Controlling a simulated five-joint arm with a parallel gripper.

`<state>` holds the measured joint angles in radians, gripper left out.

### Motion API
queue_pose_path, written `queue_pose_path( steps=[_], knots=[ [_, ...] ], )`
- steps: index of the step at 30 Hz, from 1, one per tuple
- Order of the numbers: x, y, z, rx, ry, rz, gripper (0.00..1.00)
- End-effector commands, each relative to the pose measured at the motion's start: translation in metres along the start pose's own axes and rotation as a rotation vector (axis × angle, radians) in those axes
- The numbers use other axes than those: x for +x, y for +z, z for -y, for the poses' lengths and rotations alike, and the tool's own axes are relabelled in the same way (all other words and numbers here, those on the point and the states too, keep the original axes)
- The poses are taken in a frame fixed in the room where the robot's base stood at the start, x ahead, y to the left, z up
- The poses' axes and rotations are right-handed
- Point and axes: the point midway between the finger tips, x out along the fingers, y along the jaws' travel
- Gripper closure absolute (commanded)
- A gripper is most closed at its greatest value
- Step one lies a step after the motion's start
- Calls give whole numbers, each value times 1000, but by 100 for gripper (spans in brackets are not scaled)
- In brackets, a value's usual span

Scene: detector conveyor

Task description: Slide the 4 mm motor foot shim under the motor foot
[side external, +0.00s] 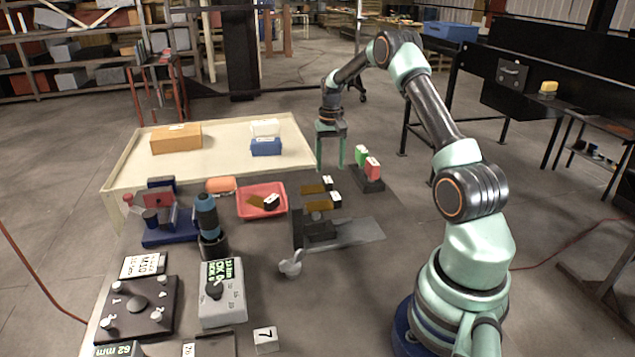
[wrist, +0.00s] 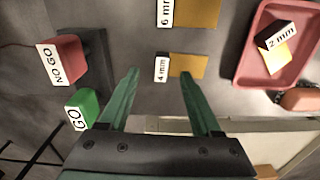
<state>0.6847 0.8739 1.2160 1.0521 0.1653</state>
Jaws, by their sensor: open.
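The 4 mm shim (wrist: 187,66) is a brass plate with a white-labelled dark block at one end. In the side view it appears to be the farther of two shims (side external: 313,188). My gripper (side external: 331,166) is open and empty, fingers down, a little behind and above it. In the wrist view the label lies between my fingertips (wrist: 159,76), apart from them. The motor foot is hard to identify; a blue stand (side external: 170,238) with a machine on it stands at the left.
The 6 mm shim (wrist: 198,12) lies beside the 4 mm one. A red tray (wrist: 243,70) holds the 2 mm shim (wrist: 274,55). The green GO (wrist: 82,108) and red NO GO (wrist: 64,60) blocks stand close to my gripper. A cream tray (side external: 215,160) stands at the back.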

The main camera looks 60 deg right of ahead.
Motion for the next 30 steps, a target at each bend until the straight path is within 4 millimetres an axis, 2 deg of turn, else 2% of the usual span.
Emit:
queue_pose_path(
  steps=[7, 15, 25, 29, 30],
  knots=[
    [18, 1, 1, -1, 0, 3, 35],
    [55, 1, 4, -1, 0, 2, 35],
    [61, 0, 4, -1, 0, -1, 35],
    [61, 0, 4, -1, 0, -1, 85],
    [61, 0, 4, -1, 0, -1, 100]
  ],
)
